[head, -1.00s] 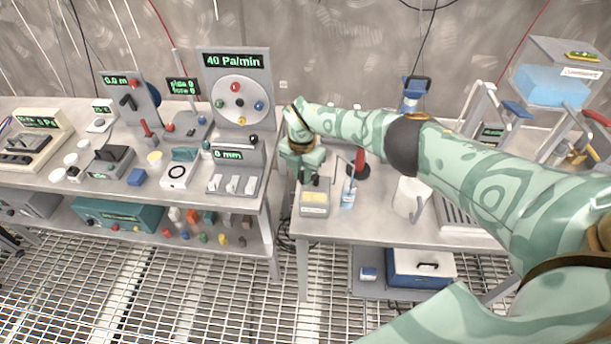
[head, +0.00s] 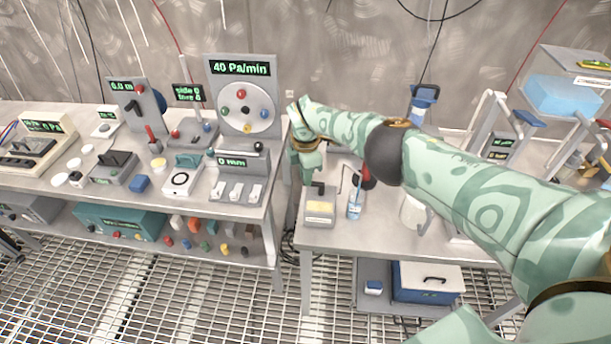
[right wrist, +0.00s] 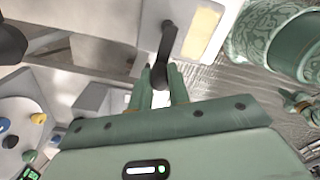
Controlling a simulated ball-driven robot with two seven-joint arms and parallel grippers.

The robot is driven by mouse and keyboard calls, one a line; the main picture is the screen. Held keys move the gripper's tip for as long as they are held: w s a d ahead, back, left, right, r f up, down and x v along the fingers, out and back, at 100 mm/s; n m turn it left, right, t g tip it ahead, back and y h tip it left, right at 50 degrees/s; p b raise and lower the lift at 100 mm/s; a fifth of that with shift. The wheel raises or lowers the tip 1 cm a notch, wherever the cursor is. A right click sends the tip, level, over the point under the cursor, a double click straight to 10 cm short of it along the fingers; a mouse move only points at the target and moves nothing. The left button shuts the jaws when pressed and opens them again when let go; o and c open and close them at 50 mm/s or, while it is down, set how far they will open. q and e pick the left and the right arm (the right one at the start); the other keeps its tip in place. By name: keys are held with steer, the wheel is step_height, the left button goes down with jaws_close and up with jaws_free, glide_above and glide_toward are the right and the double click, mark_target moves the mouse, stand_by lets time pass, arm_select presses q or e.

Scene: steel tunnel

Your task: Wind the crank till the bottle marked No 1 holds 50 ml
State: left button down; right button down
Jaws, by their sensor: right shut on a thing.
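My right gripper (head: 312,174) is shut on the dark crank (right wrist: 166,48), with its two fingertips on either side of the handle's end in the right wrist view. The crank rises from a small grey box (head: 319,219) with a cream-yellow label, at the left front of the right table. A small clear bottle (head: 354,210) with a blue-and-white band stands just right of the box. Its marking and fill level are too small to read. My left gripper is not in view.
A red-handled stand (head: 361,178) is behind the bottle. A white mug (head: 411,212) is partly behind my right arm. The left table (head: 232,212) holds panels and switches, with a gap between the tables. Beneath the right table sits a blue-and-white cooler (head: 428,283).

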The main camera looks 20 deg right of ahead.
stand_by(0.4)
steer(key=c, duration=1.3)
jaws_free()
step_height(320, 180, up, 9)
steer(key=p, duration=0.5)
step_height(320, 180, up, 7)
steer(key=shift+r+p, duration=0.15)
steer(key=shift+p, duration=0.95)
